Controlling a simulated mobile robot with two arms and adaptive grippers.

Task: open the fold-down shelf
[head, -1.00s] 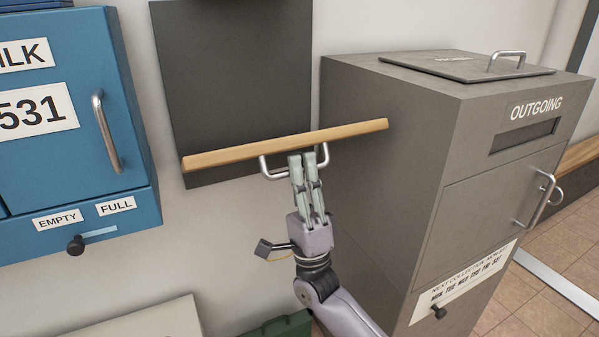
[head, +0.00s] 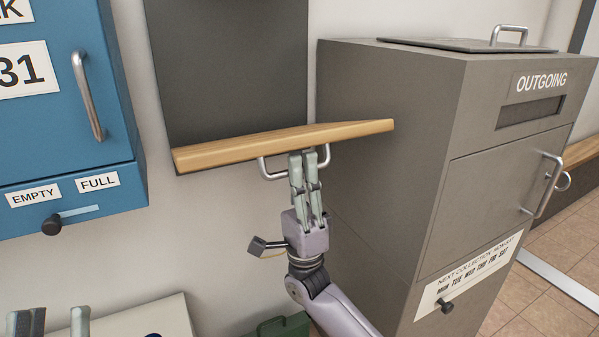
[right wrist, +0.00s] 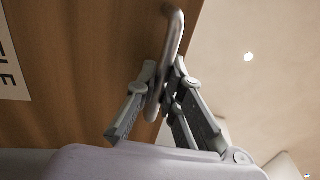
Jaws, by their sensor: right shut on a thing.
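The fold-down shelf (head: 225,150) is a light wooden board seen almost edge-on in front of a dark grey wall panel. Its exact tilt is hard to tell. A metal bar handle (head: 268,172) shows just below its edge. My right gripper (head: 310,155) is shut on the handle from below. In the right wrist view the fingers (right wrist: 165,75) close around the bar handle (right wrist: 173,40), beside the shelf's brown wooden face (right wrist: 85,70). My left gripper (head: 52,318) shows only its two fingers at the bottom left; they are apart with nothing between them.
A grey OUTGOING box (head: 390,150) stands close to the right of the shelf and my right arm. A blue mailbox (head: 70,130) with a handle hangs at the left. A pale surface (head: 140,318) and a green object (head: 285,328) are low down. The dark panel (head: 228,70) is behind.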

